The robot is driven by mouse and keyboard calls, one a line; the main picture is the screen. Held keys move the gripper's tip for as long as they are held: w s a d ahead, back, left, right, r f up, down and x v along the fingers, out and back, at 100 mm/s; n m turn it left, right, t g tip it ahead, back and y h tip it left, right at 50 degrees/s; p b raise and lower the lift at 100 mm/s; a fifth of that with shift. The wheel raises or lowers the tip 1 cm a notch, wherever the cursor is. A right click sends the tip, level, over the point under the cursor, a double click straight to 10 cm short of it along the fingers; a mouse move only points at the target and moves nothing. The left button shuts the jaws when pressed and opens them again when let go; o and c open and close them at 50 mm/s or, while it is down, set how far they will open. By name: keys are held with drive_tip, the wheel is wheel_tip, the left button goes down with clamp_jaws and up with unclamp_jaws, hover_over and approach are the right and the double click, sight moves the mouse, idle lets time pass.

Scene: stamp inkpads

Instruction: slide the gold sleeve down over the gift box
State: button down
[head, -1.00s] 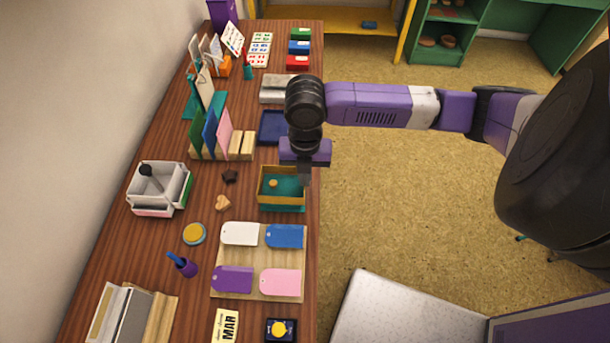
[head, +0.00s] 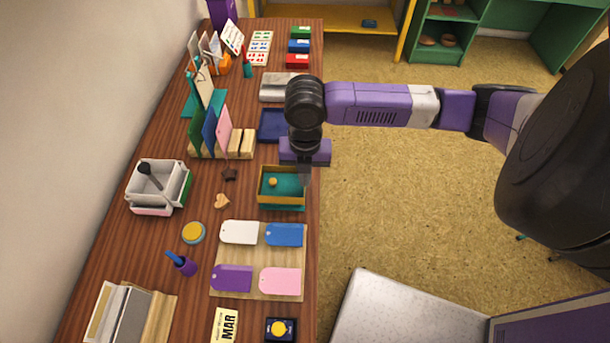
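The gold sleeve (head: 281,200) is an open rectangular band near the right edge of the wooden table in the head view. It surrounds the teal gift box (head: 285,181), whose teal top with a small round gold knob shows inside it. A strip of teal also shows below the sleeve's near wall. My gripper (head: 304,178) points down at the sleeve's far right corner. Its fingers are small and partly hidden under the purple gripper body, so I cannot tell whether they are closed on the sleeve wall.
A board (head: 257,262) with white, blue, purple and pink tags lies nearer. A blue tray (head: 272,126) lies just beyond, beside my gripper. A wooden heart (head: 222,201) and a dark star (head: 229,174) lie to the left.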

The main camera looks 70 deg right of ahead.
drive_tip(key=shift+f+b, duration=0.5)
drive_tip(key=shift+f, duration=0.1)
idle(0.4)
idle(0.3)
drive_tip(key=c, duration=1.6)
unclamp_jaws()
drive_tip(key=shift+r+p, duration=2.75)
drive_tip(key=shift+r, duration=0.75)
